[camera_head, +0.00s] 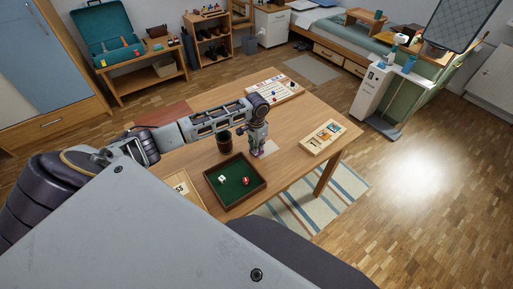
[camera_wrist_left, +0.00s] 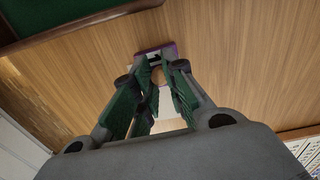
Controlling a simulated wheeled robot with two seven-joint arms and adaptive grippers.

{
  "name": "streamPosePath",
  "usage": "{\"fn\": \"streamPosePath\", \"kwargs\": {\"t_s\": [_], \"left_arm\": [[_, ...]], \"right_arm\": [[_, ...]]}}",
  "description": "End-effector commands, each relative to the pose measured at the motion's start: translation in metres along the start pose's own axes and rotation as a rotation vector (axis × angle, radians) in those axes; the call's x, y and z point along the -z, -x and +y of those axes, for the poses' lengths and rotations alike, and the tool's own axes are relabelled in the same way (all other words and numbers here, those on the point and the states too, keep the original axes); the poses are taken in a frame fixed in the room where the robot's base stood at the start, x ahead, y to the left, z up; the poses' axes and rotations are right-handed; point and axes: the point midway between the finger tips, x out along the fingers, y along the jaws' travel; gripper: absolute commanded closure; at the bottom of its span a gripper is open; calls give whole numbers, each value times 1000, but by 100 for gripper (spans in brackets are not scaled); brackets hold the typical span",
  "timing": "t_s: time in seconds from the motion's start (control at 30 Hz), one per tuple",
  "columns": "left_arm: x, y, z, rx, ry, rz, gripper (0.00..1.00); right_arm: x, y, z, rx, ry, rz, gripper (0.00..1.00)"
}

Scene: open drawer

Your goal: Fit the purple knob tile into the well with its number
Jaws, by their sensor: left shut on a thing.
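The purple knob tile (camera_wrist_left: 170,49) shows in the left wrist view beyond the fingertips, with a purple edge and a dark mark on a pale face. My left gripper (camera_head: 257,150) is shut on it, pointing down over the table; it also shows in the left wrist view (camera_wrist_left: 156,78). The fingers hide the knob and part of the tile. A pale wooden board (camera_head: 323,137) with coloured patches lies at the table's right side, to the right of the gripper. Its numbers are too small to read.
A green-lined tray (camera_head: 232,203) with two dice stands in front of the gripper on the table (camera_head: 305,102). A brown cup (camera_head: 224,142) stands left of the gripper. A game board (camera_head: 275,86) lies behind, and a pale box (camera_head: 183,186) lies front left.

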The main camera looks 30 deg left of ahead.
Motion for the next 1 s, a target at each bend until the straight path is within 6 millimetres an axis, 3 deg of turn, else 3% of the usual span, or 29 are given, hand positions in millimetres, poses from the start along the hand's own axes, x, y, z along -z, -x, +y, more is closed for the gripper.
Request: {"fn": "streamPosePath", "kwargs": {"t_s": [0.27,0.63,1.0], "left_arm": [[1,28,0,1,-1,2,100],[1,81,0,0,0,2,100],[0,97,0,0,0,0,100]], "right_arm": [[8,1,2,-2,0,9,60],[16,2,2,-2,-1,17,60],[9,2,-1,1,-1,9,60]]}}
